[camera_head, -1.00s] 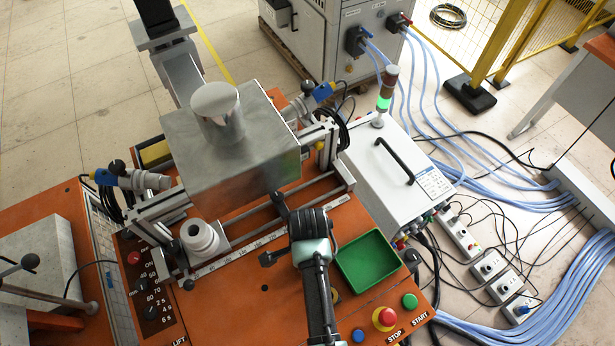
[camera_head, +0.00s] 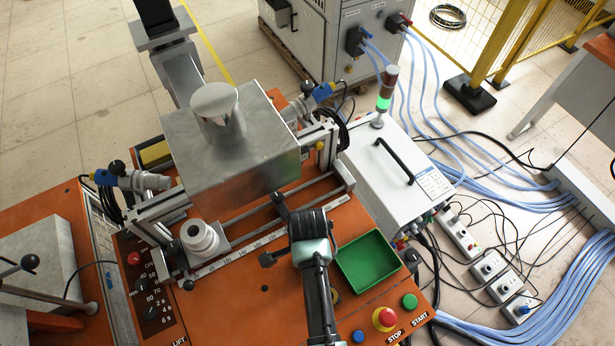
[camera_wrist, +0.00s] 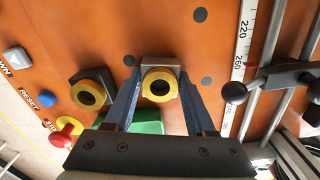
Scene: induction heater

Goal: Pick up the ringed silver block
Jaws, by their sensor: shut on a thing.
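In the wrist view, the ringed silver block (camera_wrist: 160,72) has a yellow ring around a dark round hole. It is between the two blue-grey fingers of my gripper (camera_wrist: 160,82), which is shut on it. I cannot tell whether the block touches the table below. A dark block (camera_wrist: 88,91) with a similar yellow ring stands apart, left of my gripper. In the head view my arm hides the silver block and the fingers, and only a sliver of a yellow ring shows beside the arm.
A green tray (camera_head: 369,260) lies on the orange table (camera_head: 245,310), right of my arm. Red, green and blue buttons line the front edge. A rail with a scale (camera_head: 240,253), black-knobbed clamps and a white stepped cylinder (camera_head: 200,238) stand near. A large metal box (camera_head: 230,155) is behind.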

